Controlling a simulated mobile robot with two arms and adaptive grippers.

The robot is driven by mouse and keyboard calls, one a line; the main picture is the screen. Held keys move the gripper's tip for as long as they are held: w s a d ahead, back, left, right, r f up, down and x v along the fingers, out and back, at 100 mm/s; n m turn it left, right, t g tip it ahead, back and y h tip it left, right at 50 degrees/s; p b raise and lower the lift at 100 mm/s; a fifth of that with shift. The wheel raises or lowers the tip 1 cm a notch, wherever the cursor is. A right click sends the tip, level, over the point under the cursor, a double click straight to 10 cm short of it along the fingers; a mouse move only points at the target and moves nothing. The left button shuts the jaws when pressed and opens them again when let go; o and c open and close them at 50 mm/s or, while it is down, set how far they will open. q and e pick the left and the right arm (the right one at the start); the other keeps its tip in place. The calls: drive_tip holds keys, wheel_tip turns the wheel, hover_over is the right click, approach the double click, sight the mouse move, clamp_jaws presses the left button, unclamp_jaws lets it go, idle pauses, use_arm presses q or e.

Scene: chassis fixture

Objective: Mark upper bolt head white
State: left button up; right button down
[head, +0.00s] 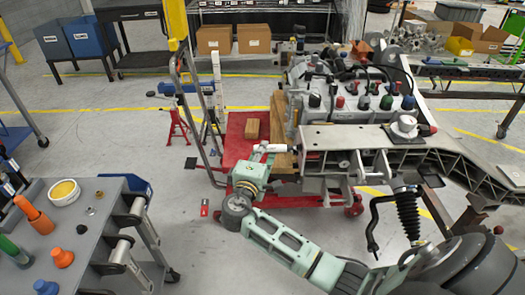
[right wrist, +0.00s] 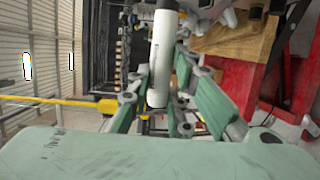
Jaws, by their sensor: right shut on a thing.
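A white pen-like marker (head: 271,148) is held by my right gripper (head: 262,154), at the left end of the grey chassis frame (head: 340,138). In the right wrist view, the marker (right wrist: 163,55) is a white cylinder between the green fingers of my right gripper (right wrist: 157,98), which are shut on it. The marker seems apart from the frame, but the exact gap cannot be told. The upper bolt head cannot be made out in either view. My left gripper is not in view.
A red wheeled lift (head: 232,150) with wooden blocks (head: 281,118) stands beside the frame. A grey cart (head: 95,225) with orange and blue items is at the left. Floor between cart and lift is mostly clear.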

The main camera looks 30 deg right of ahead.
drive_tip(key=shift+s, duration=0.15)
drive_tip(key=shift+a, duration=0.1)
drive_tip(key=w+a, duration=0.1)
drive_tip(key=w+a+b, duration=0.1)
drive_tip(key=a, duration=0.1)
drive_tip(key=w+a+b, duration=0.1)
drive_tip(key=a, duration=0.1)
idle(0.8)
